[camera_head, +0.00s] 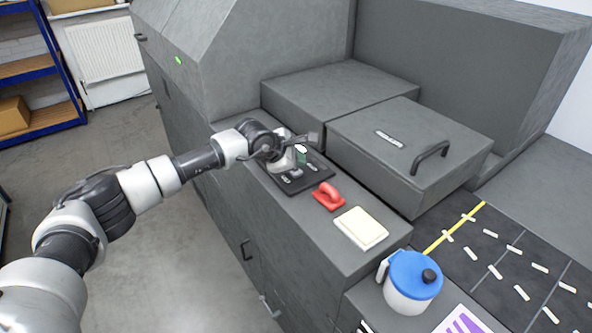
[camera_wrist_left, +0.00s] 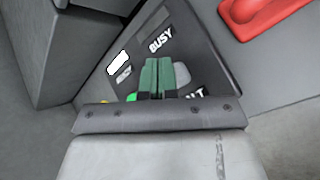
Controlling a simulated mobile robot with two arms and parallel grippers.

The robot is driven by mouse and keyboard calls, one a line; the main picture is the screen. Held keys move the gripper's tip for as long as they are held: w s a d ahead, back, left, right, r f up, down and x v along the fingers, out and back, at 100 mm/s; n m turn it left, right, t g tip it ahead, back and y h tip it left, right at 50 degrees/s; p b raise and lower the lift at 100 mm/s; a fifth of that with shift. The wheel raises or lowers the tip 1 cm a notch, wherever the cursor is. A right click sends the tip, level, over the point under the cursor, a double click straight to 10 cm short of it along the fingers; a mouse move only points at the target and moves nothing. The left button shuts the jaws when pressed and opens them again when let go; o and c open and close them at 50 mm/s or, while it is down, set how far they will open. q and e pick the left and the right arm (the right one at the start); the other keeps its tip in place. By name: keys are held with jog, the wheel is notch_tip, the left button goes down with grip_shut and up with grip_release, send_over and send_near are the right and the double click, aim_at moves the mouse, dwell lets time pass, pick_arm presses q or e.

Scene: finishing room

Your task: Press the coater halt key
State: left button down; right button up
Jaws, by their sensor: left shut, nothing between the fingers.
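A dark control panel (camera_head: 316,178) lies on the grey machine's ledge; it fills the middle of the left wrist view (camera_wrist_left: 205,52). It carries "BUSY" labels (camera_wrist_left: 161,39), a lit white rectangle (camera_wrist_left: 118,63) and a green spot (camera_wrist_left: 131,97). A grey key (camera_wrist_left: 182,75) shows just right of my fingertips, partly covered. A label ending in "LT" (camera_wrist_left: 195,94) sits below it, its start hidden by my gripper. My left gripper (camera_head: 302,155) is over the panel, its green fingers (camera_wrist_left: 157,76) shut and empty. Whether they touch the panel I cannot tell. My right gripper is out of view.
A blue-lidded white jug (camera_head: 411,281) stands nearer. A grey lid with a handle (camera_head: 430,155) rises behind. Open floor (camera_head: 190,260) lies left of the machine.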

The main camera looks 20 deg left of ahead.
pick_arm(q)
jog(key=shift+r+p, duration=1)
jog(key=shift+r, duration=1.5)
